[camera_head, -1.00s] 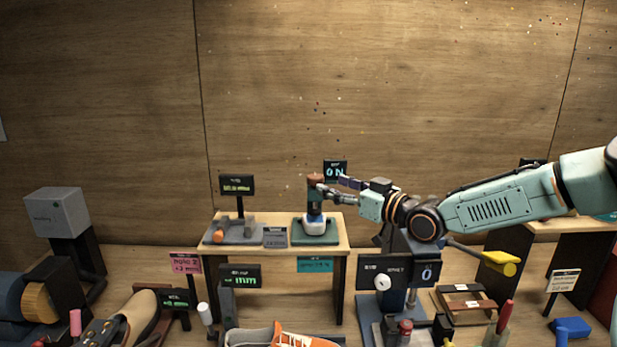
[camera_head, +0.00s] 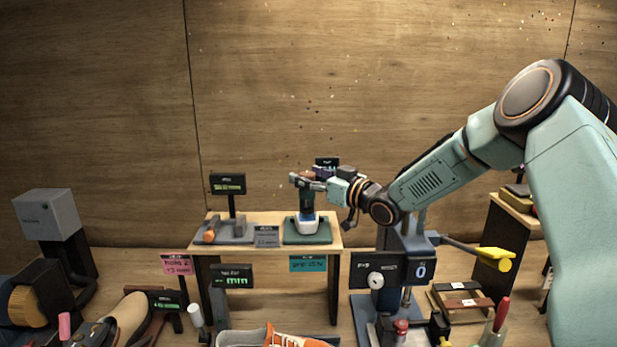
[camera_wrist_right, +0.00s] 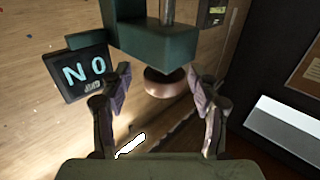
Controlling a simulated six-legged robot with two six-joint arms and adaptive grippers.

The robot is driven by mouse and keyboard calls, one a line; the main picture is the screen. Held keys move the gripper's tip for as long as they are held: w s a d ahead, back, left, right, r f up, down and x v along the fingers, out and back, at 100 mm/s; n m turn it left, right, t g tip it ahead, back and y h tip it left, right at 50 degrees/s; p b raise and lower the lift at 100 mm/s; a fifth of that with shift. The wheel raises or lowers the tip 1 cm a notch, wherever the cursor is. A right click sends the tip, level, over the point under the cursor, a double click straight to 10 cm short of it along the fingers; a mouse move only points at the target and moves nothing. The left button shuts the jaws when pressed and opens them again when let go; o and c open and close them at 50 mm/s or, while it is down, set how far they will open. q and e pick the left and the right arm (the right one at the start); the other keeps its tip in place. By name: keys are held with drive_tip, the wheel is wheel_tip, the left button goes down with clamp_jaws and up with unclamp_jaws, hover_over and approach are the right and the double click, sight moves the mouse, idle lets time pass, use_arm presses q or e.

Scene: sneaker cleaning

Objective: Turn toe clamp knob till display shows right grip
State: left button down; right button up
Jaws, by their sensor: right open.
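The toe clamp (camera_head: 307,208) stands on a green base on the small bench, with a white and blue part low on it. Its copper-coloured round knob (camera_wrist_right: 165,84) hangs under a green block in the right wrist view. My right gripper (camera_head: 306,182) is at the clamp's top; in the wrist view its two fingers (camera_wrist_right: 159,76) are open, one on each side of the knob, with gaps visible. The clamp's display (camera_wrist_right: 86,70) reads 0 N, seen turned over; in the head view the display (camera_head: 327,162) is partly hidden by my arm. My left gripper is out of view.
A teal sign (camera_head: 308,264) on the bench front seems to read grip 15 N. A grey device (camera_head: 232,232) with a screen stands left of the clamp. A press-like stand with a yellow-handled lever (camera_head: 495,257) is at right. An orange and grey sneaker (camera_head: 285,338) lies in front.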

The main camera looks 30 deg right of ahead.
drive_tip(key=shift+w+a+r, duration=0.15)
drive_tip(key=shift+a, duration=0.3)
drive_tip(key=shift+d, duration=0.3)
drive_tip(key=c, duration=0.4)
drive_tip(key=shift+a, duration=0.15)
drive_tip(key=c, duration=0.5)
drive_tip(key=shift+c, duration=1.4)
